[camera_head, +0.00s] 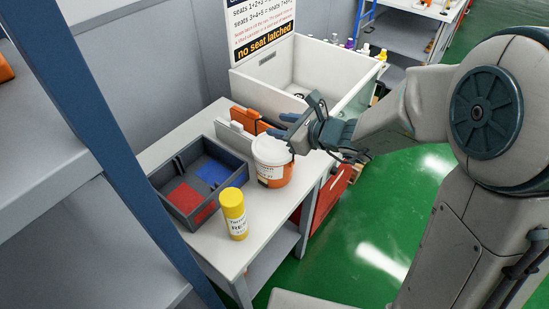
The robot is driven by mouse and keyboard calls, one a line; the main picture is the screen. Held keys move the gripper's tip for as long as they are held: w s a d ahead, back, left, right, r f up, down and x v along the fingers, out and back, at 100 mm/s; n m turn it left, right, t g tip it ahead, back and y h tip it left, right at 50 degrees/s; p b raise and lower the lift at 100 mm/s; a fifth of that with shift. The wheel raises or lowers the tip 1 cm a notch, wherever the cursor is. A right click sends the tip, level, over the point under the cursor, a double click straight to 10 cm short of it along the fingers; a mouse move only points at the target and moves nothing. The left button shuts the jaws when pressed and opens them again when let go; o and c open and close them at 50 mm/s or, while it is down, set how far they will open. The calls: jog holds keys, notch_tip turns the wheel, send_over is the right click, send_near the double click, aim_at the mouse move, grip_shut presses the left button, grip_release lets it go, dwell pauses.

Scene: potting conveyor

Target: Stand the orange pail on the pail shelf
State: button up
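My gripper (285,135) is just above and behind the pail's rim, at the right side of the table. Its dark fingers overlap the rim in the picture, so I cannot tell whether they touch the pail or are closed on anything. No shelf is marked as the pail shelf; a grey shelf unit (45,160) with a blue post stands at the left.
A grey divided tray (166,201) with red and blue pieces and a yellow-capped canister (234,214) stand beside the pail. Orange and white upright pieces (238,133) are behind it. A large white bin (252,82) stands beyond. The green floor (385,215) is open at right.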

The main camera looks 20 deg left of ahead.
jog(key=shift+x, duration=1.3)
grip_shut()
dwell(0.4)
jog(key=shift+r, duration=0.1)
